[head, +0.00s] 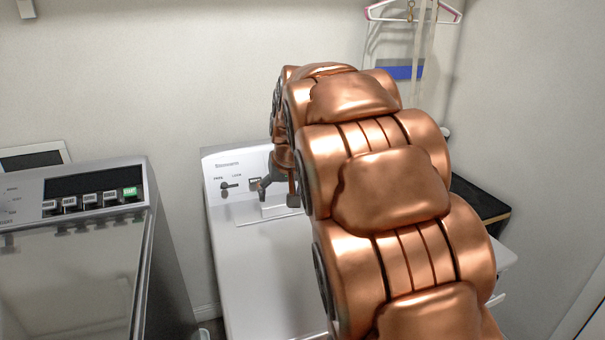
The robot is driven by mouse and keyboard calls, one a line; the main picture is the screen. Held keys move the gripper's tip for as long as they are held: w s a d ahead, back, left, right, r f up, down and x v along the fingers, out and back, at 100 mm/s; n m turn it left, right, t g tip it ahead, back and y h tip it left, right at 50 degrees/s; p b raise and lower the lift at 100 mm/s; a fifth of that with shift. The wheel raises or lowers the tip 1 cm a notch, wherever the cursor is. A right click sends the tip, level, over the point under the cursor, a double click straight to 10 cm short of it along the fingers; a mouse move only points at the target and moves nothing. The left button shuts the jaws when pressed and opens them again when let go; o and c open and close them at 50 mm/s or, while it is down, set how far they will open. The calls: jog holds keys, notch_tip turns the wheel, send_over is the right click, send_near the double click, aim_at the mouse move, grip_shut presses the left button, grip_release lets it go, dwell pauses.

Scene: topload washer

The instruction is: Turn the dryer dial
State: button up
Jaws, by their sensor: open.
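The white machine (262,255) stands in the middle of the head view, with an upright control panel (222,162) along its back. A small dark dial (226,186) shows on the left part of this panel, and a small dark control (254,183) sits to its right. My gripper (279,194) is in front of the panel, right of these controls, with its dark fingers apart and nothing seen between them. Whether a finger touches the panel cannot be told. My copper-coloured arm hides the panel's middle and right part, so any dial there is hidden.
A grey machine (75,260) with several buttons stands at the left, with a narrow gap between the two machines. A dark-topped surface (480,200) lies right of my arm. A hanger (412,14) hangs on the back wall. The white machine's front left top is clear.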

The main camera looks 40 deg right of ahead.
jog(key=w+d+r+m+t+h+b, duration=0.1)
jog(key=w+d+t+h+b, duration=0.3)
jog(key=w+d, duration=1)
jog(key=shift+g+y, duration=0.3)
jog(key=shift+y, duration=0.6)
jog(key=shift+w+d+f, duration=0.55)
jog(key=shift+d+f, duration=0.1)
jog(key=shift+f, duration=0.25)
jog(key=shift+w+d+f, duration=0.6)
jog(key=shift+d+f, duration=0.05)
jog(key=shift+f, duration=0.25)
jog(key=shift+w+d+f, duration=0.55)
jog(key=shift+d+f, duration=0.1)
jog(key=shift+f, duration=0.25)
jog(key=c, duration=1.2)
jog(key=shift+r+m+p, duration=0.1)
jog(key=shift+m+p, duration=0.3)
jog(key=shift+p, duration=0.05)
